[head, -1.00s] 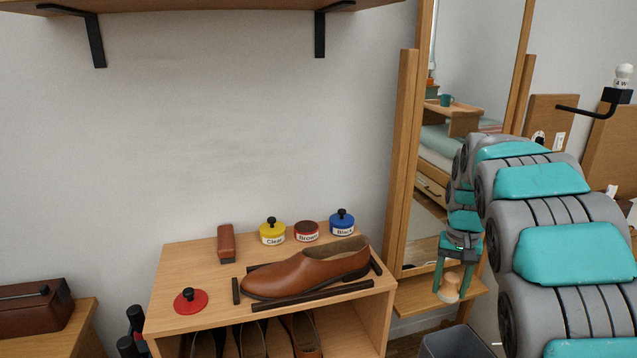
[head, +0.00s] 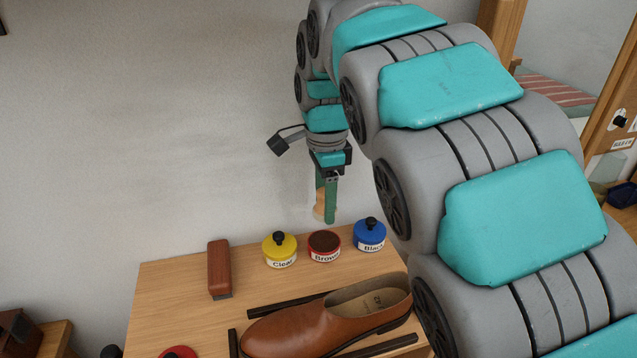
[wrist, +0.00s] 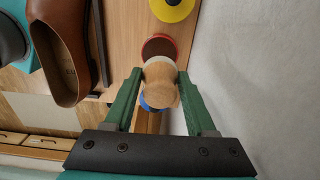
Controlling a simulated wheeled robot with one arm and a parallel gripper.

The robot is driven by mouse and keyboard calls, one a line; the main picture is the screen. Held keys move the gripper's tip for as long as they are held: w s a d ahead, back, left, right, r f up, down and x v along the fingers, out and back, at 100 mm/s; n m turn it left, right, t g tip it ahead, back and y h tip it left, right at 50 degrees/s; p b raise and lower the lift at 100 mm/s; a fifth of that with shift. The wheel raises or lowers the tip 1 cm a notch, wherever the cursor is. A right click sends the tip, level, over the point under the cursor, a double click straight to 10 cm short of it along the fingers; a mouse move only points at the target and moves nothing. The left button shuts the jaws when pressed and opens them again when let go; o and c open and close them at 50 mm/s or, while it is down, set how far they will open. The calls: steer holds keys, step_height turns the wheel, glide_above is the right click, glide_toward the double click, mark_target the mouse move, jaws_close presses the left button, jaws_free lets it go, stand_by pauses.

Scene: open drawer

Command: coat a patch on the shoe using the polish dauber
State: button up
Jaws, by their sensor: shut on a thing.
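My gripper (head: 329,208) is shut on the polish dauber (head: 319,203), a wooden handle with a pale round end, and holds it up above the back of the stand, over the tins. In the wrist view the dauber (wrist: 161,88) sits between the green fingers, its pale end in front of the open brown polish tin (wrist: 160,45). In the head view that tin (head: 324,245) stands between the yellow Clear tin (head: 280,252) and the blue Black tin (head: 369,235). The brown leather shoe (head: 300,333) lies in front between dark strips; my arm is close to its heel.
A brush (head: 219,268) lies left of the tins on the wooden stand top (head: 165,295). A red lid (head: 178,352) is at the front left, cut by the picture edge. The wall (head: 150,150) rises close behind the tins.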

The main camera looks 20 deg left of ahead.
mark_target(324, 241)
steer(key=shift+f+b, duration=1.55)
steer(key=shift+f, duration=1.45)
steer(key=shift+f, duration=0.6)
steer(key=shift+r+p, duration=1.45)
steer(key=shift+r, duration=2.15)
